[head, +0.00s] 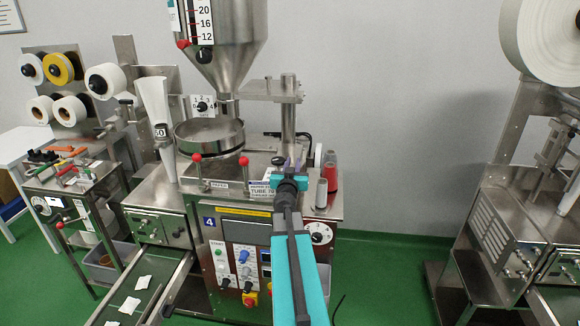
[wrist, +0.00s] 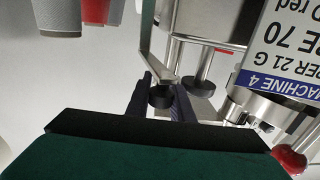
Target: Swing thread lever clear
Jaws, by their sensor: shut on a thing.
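My gripper (head: 291,168) is in front of the middle machine in the head view, between the white label card and the thread spools. In the wrist view my gripper (wrist: 161,98) has its two dark fingers on either side of a black knob (wrist: 160,97), shut on it. The knob appears to be the end of the thread lever, with a thin bent metal bar (wrist: 147,40) close by. I cannot tell exactly how the bar joins the knob. In the head view the lever is hidden or too small to make out.
A red spool (head: 330,168) and a grey spool (head: 321,193) stand right of my gripper. The label card (head: 262,188) is close on the left. Red ball knobs (head: 244,161) and a round hopper pan (head: 209,136) stand farther left. Open floor (head: 385,270) lies to the right.

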